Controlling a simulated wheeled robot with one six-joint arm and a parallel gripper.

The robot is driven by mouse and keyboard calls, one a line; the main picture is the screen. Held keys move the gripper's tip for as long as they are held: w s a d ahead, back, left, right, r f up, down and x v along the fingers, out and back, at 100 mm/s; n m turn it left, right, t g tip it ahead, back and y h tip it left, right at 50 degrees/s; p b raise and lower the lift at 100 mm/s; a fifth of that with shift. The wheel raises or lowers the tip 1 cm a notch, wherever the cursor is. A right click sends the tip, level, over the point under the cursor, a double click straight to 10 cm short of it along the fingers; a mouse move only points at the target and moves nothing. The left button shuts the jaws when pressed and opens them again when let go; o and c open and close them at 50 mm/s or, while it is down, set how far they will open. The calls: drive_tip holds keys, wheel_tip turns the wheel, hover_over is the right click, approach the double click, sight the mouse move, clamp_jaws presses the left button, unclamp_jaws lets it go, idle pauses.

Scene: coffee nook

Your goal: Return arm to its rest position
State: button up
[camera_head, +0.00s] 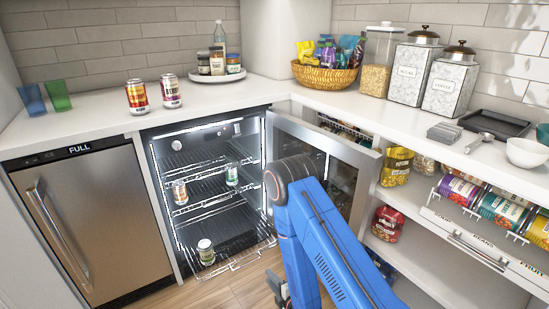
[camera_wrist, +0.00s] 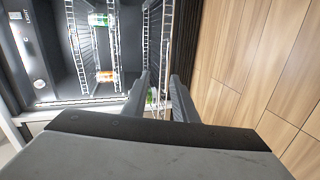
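My blue arm (camera_head: 330,245) reaches forward in front of the open fridge door and bends downward. In the head view its gripper is mostly hidden behind the arm. In the wrist view my gripper (camera_wrist: 160,80) shows two grey fingers held apart, with nothing gripped between them. The fingers point toward the open fridge interior (camera_wrist: 80,60), which appears turned on its side.
The fridge door (camera_head: 345,165) stands open close to my arm. Cans stand in the fridge (camera_head: 205,252), and two cans (camera_head: 137,96) stand on the counter above. Shelves with bags and cans (camera_head: 460,190) lie to the right. Wood floor (camera_wrist: 240,70) is open beside the gripper.

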drive_tip(key=w+d+r+m+g+h, duration=0.1)
drive_tip(key=w+d+r+m+h, duration=0.2)
drive_tip(key=r, duration=0.5)
drive_tip(key=w+d+r+m, duration=0.3)
drive_tip(key=w+d+r, duration=0.1)
drive_tip(key=r, duration=0.3)
drive_tip(key=s+d+r+m+g+h, duration=0.2)
drive_tip(key=s+d+r+m, duration=0.25)
drive_tip(key=d+r, duration=0.4)
drive_tip(key=s+d+r+m+g+h, duration=0.1)
drive_tip(key=s+d+r+m, duration=0.4)
drive_tip(key=r, duration=0.7)
drive_tip(key=s+d+r+m+g, duration=0.1)
drive_tip(key=s+d+r+m, duration=0.1)
drive_tip(key=s, duration=0.7)
drive_tip(key=s+d+r+m+g+h, duration=0.1)
drive_tip(key=s+d+r+m, duration=0.2)
drive_tip(key=s, duration=0.7)
drive_tip(key=s+d+r+m+g+h, duration=0.1)
drive_tip(key=s+d+r+m+g, duration=0.1)
drive_tip(key=s+d+r, duration=0.3)
drive_tip(key=s+m, duration=0.1)
drive_tip(key=s, duration=0.3)
drive_tip(key=shift+s+r, duration=0.2)
drive_tip(key=shift+s, duration=0.15)
